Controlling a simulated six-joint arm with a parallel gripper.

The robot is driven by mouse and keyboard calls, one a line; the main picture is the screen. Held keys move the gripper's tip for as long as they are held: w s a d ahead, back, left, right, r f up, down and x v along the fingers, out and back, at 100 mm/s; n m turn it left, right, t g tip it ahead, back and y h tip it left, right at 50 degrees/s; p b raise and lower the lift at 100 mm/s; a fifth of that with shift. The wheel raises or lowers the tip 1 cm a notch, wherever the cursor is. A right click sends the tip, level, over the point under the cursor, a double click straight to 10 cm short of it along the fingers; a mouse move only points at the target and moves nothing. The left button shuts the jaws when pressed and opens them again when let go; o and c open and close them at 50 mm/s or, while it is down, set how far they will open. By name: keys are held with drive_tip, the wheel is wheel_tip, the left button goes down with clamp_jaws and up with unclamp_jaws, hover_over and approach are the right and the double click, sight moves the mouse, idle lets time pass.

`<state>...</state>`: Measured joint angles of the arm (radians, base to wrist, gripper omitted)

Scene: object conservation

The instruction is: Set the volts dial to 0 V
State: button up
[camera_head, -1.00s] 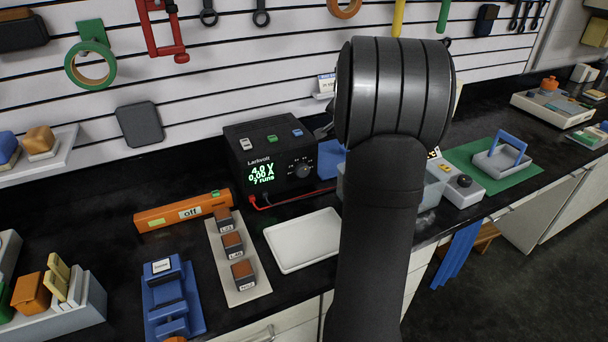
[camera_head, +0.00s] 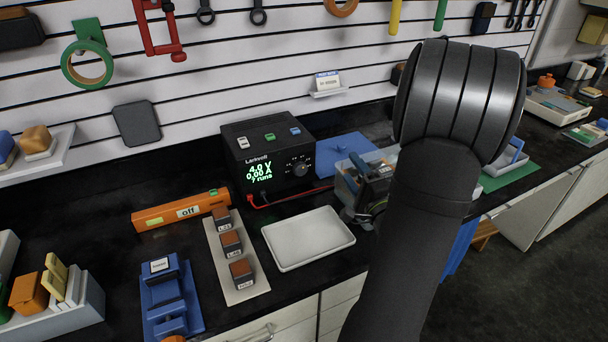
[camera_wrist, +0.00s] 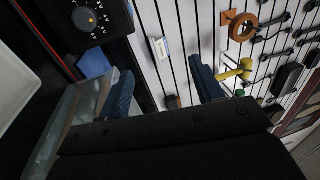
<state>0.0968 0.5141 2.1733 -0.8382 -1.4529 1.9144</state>
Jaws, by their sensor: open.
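The volts dial (camera_head: 300,169) is a round knob on the front of the black power supply (camera_head: 255,144). The supply's green display reads 4.0 V, 0.00 A and 7 runs. The dial also shows in the wrist view (camera_wrist: 84,18) at the upper left, ringed by small marks; I cannot read its setting. My gripper (camera_wrist: 163,92) is open, with its two blue fingers apart and nothing seen between them. In the head view my gripper (camera_head: 371,172) is partly hidden by my arm, right of the supply and apart from the dial.
A clear bin (camera_head: 345,184) stands under my gripper, with a blue board (camera_head: 340,148) behind it. A white tray (camera_head: 308,238) lies in front of the supply. Red and dark leads (camera_head: 300,194) run from the supply's front. A pegboard wall (camera_head: 220,70) with tools rises behind.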

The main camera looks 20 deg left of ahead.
sight(302, 171)
drive_tip(key=s+a+f+m, duration=0.1)
drive_tip(key=f, duration=0.2)
drive_tip(key=s+a+f+g, duration=0.1)
drive_tip(key=s+f, duration=0.1)
drive_tip(key=f, duration=0.1)
drive_tip(key=s+a+f+m+g+h, duration=0.1)
drive_tip(key=s+f, duration=0.1)
drive_tip(key=f, duration=0.1)
drive_tip(key=shift+s+f+m, duration=0.2)
drive_tip(key=shift+f+m, duration=0.1)
drive_tip(key=x, duration=1.7)
drive_tip(key=shift+w+a+f, duration=0.1)
drive_tip(key=c, duration=1)
